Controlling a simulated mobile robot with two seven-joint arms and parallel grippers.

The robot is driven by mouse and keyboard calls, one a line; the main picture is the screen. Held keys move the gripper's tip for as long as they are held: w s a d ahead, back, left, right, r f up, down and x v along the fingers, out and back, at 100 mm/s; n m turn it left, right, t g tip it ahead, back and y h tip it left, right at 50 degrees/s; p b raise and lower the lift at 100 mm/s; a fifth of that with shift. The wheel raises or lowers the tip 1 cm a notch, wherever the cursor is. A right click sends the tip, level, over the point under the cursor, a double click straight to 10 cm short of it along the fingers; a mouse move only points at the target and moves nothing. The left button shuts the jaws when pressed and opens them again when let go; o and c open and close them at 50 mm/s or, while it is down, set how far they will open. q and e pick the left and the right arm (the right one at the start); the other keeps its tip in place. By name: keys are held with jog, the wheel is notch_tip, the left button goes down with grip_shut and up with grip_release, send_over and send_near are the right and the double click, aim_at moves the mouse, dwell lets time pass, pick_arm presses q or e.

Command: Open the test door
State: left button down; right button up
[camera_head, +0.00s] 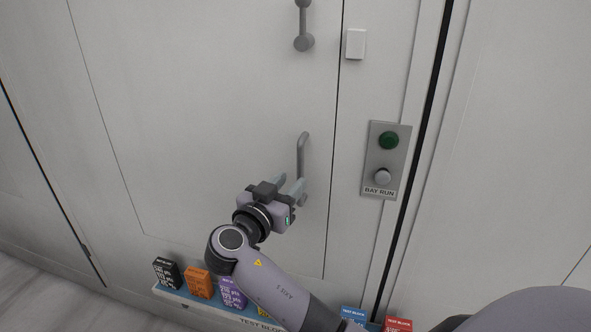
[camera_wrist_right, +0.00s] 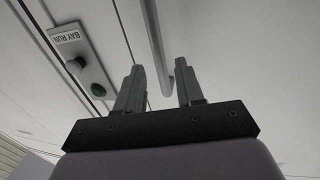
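The test door (camera_head: 210,110) is a pale grey panel and looks shut, with a thin dark seam along its right edge. A grey bar handle (camera_head: 302,150) stands upright near that edge. My right gripper (camera_head: 291,187) is at the lower part of this handle, with its fingers apart. In the right wrist view the handle (camera_wrist_right: 153,40) runs between the open fingers of the gripper (camera_wrist_right: 160,68). I cannot tell whether either finger touches it. My left gripper is out of view.
A panel marked BAY RUN (camera_head: 385,160) with a green button and grey knob is right of the door. A second handle (camera_head: 304,40) and white box (camera_head: 355,44) are above. A blue ledge (camera_head: 205,301) below carries several coloured test blocks.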

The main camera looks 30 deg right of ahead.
aim_at(298, 175)
jog(key=shift+p+x, duration=0.55)
jog(key=shift+x, duration=2.25)
grip_shut()
